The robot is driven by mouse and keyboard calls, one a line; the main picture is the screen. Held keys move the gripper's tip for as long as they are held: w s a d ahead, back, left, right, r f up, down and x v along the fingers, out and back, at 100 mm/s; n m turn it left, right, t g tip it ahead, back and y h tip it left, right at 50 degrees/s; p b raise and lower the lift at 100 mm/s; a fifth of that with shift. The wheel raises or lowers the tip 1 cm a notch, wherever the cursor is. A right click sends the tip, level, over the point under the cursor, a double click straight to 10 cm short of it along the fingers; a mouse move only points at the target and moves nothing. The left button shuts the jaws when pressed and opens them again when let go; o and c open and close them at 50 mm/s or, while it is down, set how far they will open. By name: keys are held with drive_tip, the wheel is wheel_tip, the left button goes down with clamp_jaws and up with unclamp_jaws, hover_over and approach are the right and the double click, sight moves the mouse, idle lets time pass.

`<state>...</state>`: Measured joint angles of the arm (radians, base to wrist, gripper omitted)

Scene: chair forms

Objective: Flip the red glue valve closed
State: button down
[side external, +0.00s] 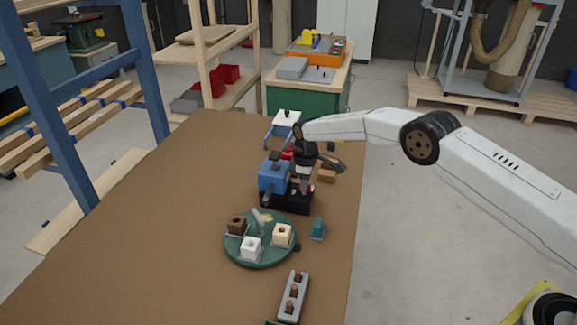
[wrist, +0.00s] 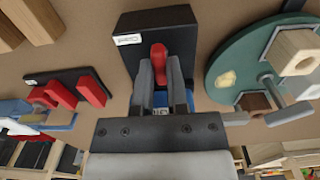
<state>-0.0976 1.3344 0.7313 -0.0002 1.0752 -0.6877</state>
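The red glue valve (wrist: 158,55) is a short red lever on a black block (wrist: 155,22) with a white label in the wrist view. My gripper (wrist: 159,66) is at the valve, with one finger on each side of its lower part. The fingers are apart, but I cannot tell whether they press on it. A blue body (wrist: 188,97) shows partly behind the fingers. In the side view, my gripper (side external: 303,172) is low beside the blue glue container (side external: 273,176), above the black base (side external: 290,197); the valve there is mostly hidden.
A green round tray (side external: 260,262) with several small blocks stands in front. A grey rack (side external: 292,297) with brown pegs is nearer. Another black base with red pieces (wrist: 72,90) lies left in the wrist view. The table's left side is clear.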

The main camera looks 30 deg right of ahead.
drive_tip(key=shift+m, duration=0.4)
drive_tip(key=m, duration=1.2)
drive_tip(key=shift+m, duration=0.3)
drive_tip(key=m, duration=0.4)
drive_tip(key=shift+m, duration=0.3)
idle(0.3)
drive_tip(key=c, duration=0.6)
unclamp_jaws()
drive_tip(key=shift+c, duration=0.2)
